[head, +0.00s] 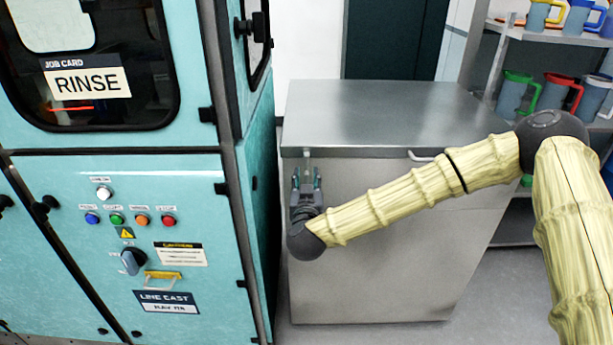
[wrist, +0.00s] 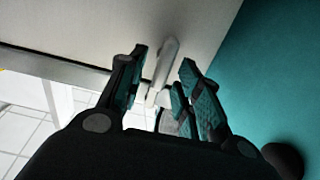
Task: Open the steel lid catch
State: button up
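The steel chest (head: 375,235) stands behind my arm, its flat lid (head: 375,112) lying shut on top. In the wrist view the pale metal lid catch (wrist: 166,62) stands out from a grey steel face. My gripper (head: 306,174) is at the chest's upper left front, just under the lid edge. Its two fingers stand apart in the wrist view (wrist: 164,70), one on each side of the catch. I cannot tell whether either pad touches it. In the head view the catch is mostly hidden behind the fingers.
A light handle (head: 420,156) shows on the chest's front right, near my arm. A teal machine (head: 115,235) with buttons and a knob stands close on the left. Shelves of mugs (head: 545,38) are at the back right. The floor (head: 470,315) in front is clear.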

jog(key=shift+w, duration=0.8)
grip_shut()
